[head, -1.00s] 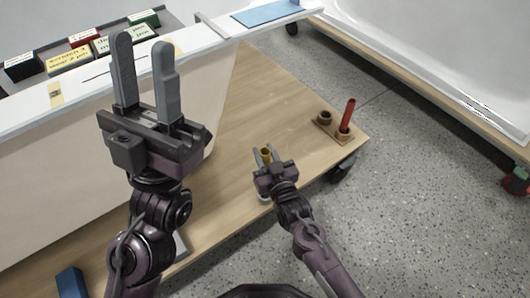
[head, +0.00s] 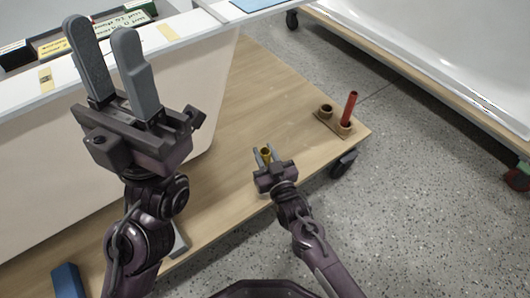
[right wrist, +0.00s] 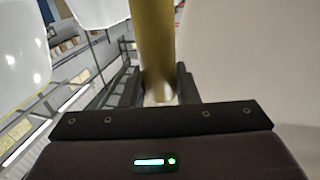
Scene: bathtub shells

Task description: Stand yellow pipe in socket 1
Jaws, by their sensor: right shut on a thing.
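The yellow pipe (head: 265,153) is between the fingers of my right gripper (head: 264,157), which is shut on it over the wooden board. The pipe also fills the upper middle of the right wrist view (right wrist: 153,45), between the right gripper's fingers (right wrist: 160,85). A brown socket block (head: 334,124) lies near the board's right corner. Its left socket (head: 326,109) is empty and its right one holds an upright red pipe (head: 349,108). I cannot read any socket numbers. My left gripper (head: 108,70) is open and empty, raised at the left.
The wooden board (head: 262,95) is clear between my right gripper and the socket block. A cream tub shell (head: 60,160) stands at the left. A white tub (head: 430,50) is at the upper right. A blue block (head: 68,281) lies at the lower left.

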